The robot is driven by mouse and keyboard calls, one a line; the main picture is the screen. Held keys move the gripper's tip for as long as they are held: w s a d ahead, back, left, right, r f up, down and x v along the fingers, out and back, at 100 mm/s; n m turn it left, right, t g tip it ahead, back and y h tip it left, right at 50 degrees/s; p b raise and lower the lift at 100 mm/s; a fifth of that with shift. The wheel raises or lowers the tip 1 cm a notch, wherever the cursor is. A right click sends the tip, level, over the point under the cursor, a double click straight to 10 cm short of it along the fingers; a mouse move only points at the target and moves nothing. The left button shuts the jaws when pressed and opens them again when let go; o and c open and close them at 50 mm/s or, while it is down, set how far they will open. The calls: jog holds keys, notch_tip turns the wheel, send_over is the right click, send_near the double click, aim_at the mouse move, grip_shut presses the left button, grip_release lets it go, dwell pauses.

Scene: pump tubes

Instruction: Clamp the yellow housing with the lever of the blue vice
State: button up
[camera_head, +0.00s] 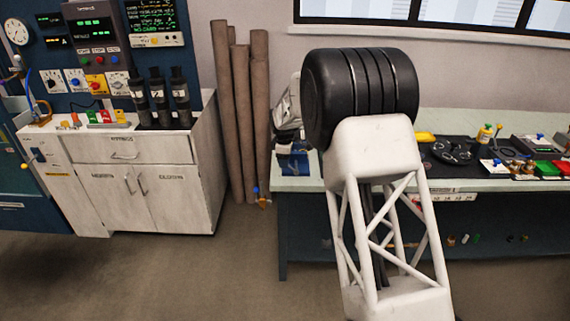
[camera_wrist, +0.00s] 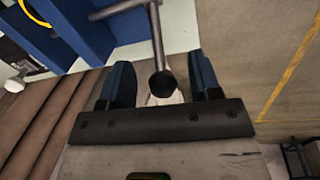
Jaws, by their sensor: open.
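The blue vice (camera_head: 293,163) stands at the left end of the bench in the head view, partly hidden by my arm. In the wrist view the vice (camera_wrist: 82,28) fills the upper left. Its grey metal lever (camera_wrist: 157,45) hangs down from a crossbar and ends in a dark round knob (camera_wrist: 163,84). My gripper (camera_wrist: 161,72) is open, with one blue finger on each side of the lever end; contact cannot be told. My arm hides the gripper in the head view. A yellow curved edge (camera_wrist: 36,13) shows at the top left of the wrist view; I cannot tell whether it is the housing.
The bench (camera_head: 290,183) runs to the right, with a dark mat, small coloured bins (camera_head: 546,168) and a yellow object (camera_head: 424,137). Tall brown tubes (camera_head: 240,115) lean on the wall left of the vice. Open floor (camera_head: 190,270) lies in front of the white cabinet (camera_head: 140,170).

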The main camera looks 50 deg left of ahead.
jog(key=shift+w+a+f, duration=0.1)
jog(key=shift+f, duration=0.6)
jog(key=shift+w+a+f, duration=0.1)
jog(key=shift+f, duration=0.6)
jog(key=shift+c, duration=0.5)
grip_shut()
